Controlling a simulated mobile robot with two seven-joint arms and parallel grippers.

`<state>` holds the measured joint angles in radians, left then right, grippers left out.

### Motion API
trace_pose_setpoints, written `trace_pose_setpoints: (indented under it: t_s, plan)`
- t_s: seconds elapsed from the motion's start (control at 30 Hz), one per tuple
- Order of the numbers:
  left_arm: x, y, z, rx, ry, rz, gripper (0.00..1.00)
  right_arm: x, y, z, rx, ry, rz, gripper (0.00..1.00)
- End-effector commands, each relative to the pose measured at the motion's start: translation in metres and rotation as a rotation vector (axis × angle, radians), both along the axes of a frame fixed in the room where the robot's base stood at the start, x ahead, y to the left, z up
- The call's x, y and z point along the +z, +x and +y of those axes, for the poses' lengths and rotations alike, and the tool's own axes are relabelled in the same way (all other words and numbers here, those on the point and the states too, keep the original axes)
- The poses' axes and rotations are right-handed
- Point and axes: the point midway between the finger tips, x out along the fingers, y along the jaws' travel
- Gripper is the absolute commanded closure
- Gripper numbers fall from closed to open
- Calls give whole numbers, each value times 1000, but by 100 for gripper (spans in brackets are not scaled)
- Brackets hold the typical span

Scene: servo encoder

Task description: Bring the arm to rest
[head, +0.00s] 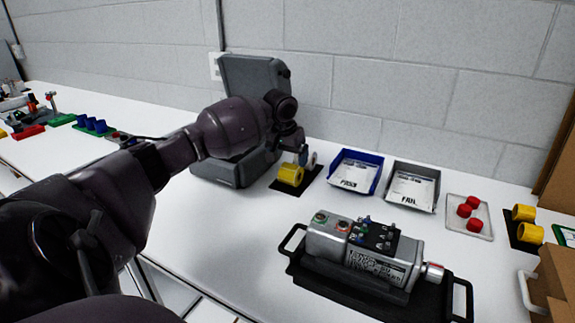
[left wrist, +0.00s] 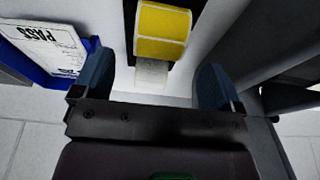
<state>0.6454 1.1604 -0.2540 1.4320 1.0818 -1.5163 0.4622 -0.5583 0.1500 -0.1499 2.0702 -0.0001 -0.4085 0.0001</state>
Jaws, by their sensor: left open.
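My left arm reaches in from the left, and my left gripper (head: 305,157) hangs over the back of the white table, in front of the wall. In the left wrist view, the two blue fingers of my left gripper (left wrist: 155,82) stand wide apart. Nothing is held between them. A yellow roll-shaped part (head: 290,174) on a black mat lies just in front of the gripper. In the left wrist view, yellow parts (left wrist: 162,32) show beyond the fingertips, with a pale piece beside them. My right gripper is not in view.
A dark grey case (head: 252,82) stands behind my left forearm. A blue PASS tray (head: 372,182) and a grey FAIL tray (head: 430,202) stand right of the gripper. A silver servo unit (head: 350,255) sits in a black tray (head: 459,292) at the front. Red caps (head: 464,210) lie further right.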

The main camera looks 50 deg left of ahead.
Motion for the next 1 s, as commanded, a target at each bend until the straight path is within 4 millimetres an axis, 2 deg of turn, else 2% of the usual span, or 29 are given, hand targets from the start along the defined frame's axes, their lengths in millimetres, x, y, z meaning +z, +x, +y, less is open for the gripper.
trace_pose_setpoints:
  t_s: [0.03,0.23,0.57,0.73,0.87,1.0]
  plan:
    - [14,-2,-1,-1,0,-6,9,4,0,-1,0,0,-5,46]
    - [38,-9,-3,0,0,-2,9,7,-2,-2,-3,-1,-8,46]
    - [47,-12,-4,0,0,1,9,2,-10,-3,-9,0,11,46]
    - [54,-13,-4,0,-1,-5,9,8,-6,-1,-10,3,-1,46]
    - [91,-16,-4,0,0,-40,9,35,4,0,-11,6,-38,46]
    - [148,-21,-4,0,0,-86,9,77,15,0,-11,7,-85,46]
